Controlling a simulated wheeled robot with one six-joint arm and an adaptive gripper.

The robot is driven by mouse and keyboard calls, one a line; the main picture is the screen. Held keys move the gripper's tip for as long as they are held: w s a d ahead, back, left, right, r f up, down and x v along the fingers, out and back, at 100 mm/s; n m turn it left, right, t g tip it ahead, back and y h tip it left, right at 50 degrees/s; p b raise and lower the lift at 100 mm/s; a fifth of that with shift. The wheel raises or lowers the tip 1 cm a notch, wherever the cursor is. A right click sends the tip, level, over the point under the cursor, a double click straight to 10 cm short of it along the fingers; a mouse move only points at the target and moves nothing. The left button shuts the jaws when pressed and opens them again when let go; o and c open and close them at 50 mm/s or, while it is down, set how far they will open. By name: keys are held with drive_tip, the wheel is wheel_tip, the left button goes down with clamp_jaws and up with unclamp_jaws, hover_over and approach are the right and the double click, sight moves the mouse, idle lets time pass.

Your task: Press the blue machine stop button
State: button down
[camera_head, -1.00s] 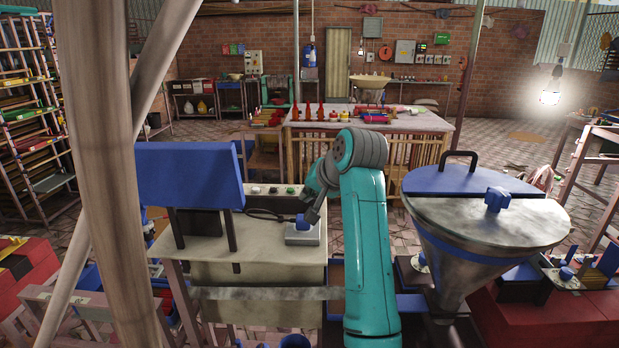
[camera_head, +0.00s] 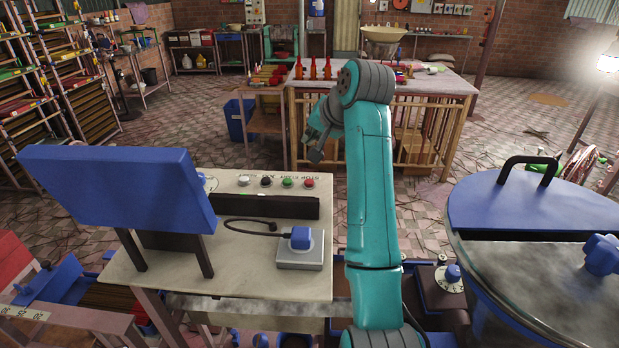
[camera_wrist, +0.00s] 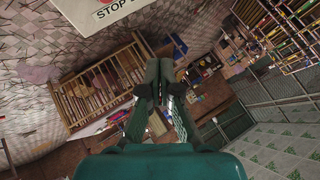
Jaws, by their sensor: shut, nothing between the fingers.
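A row of small buttons sits along the far edge of the cream bench in the head view: a white button (camera_head: 243,181), a black button (camera_head: 266,181), a green button (camera_head: 287,182) and a red button (camera_head: 309,182). Small lettering, hard to read, runs behind them, with STOP near the red one. My gripper (camera_head: 316,150) is above and beyond the red button, apart from it; my arm hides part of it. In the wrist view my gripper (camera_wrist: 160,72) is shut and empty. A white STOP label (camera_wrist: 112,10) is cut off at the top there.
A blue panel (camera_head: 120,185) stands at the bench's left. A grey box with a blue plug (camera_head: 300,238) and a black cable lie in front of the buttons. A large blue-lidded hopper (camera_head: 520,205) stands right. A worktable with red bottles (camera_head: 313,69) is behind.

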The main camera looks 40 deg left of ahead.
sight(311, 182)
drive_tip(key=shift+f, duration=4.4)
drive_tip(key=shift+f, duration=0.15)
drive_tip(key=shift+f, duration=0.3)
drive_tip(key=shift+f, duration=0.5)
drive_tip(key=shift+r, duration=0.95)
drive_tip(key=shift+r, duration=2.5)
